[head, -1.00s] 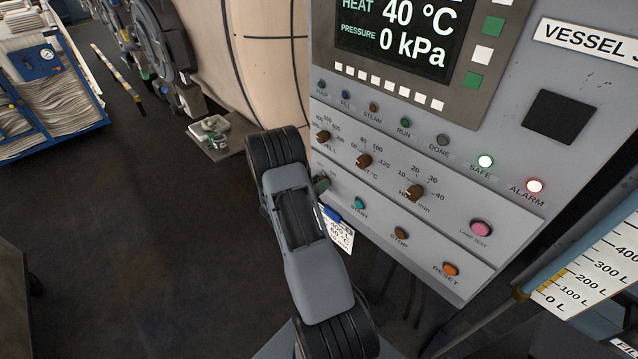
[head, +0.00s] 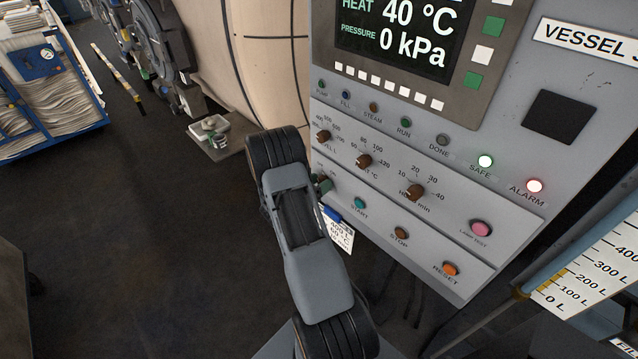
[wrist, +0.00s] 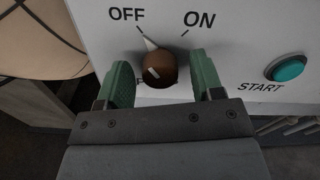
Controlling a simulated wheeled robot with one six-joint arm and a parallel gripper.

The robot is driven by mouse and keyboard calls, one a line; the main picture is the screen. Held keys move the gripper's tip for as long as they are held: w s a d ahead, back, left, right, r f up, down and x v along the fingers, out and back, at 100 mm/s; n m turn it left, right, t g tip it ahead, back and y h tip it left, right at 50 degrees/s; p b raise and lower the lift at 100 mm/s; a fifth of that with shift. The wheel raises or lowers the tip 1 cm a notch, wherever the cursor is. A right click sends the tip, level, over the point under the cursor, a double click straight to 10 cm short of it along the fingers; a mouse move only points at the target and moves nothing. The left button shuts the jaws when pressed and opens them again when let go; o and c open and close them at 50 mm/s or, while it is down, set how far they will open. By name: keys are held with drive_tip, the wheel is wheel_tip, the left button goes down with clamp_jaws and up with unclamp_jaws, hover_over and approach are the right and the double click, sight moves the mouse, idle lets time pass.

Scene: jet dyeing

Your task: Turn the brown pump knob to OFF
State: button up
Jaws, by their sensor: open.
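The brown pump knob (wrist: 160,68) is on the grey panel, below the OFF and ON labels in the wrist view. A white pointer at its upper left edge points toward OFF. My gripper (wrist: 166,85) is open, with one green finger to the left of the knob and the other to its right. Gaps show between the fingers and the knob, so I see no grip on it. In the head view my gripper (head: 323,185) is at the panel's lower left corner and largely hides the knob.
The green START button (wrist: 285,68) is right of the knob. The STOP button (head: 401,233) and RESET button (head: 450,269) are further along the panel. Other brown knobs (head: 364,161) are above. A tag (head: 338,234) hangs below the panel edge.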

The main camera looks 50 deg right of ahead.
drive_tip(key=w+a+b, duration=0.1)
drive_tip(key=a+b, duration=0.1)
drive_tip(key=a, duration=1.1)
drive_tip(key=shift+a+b, duration=0.35)
drive_tip(key=shift+a, duration=0.05)
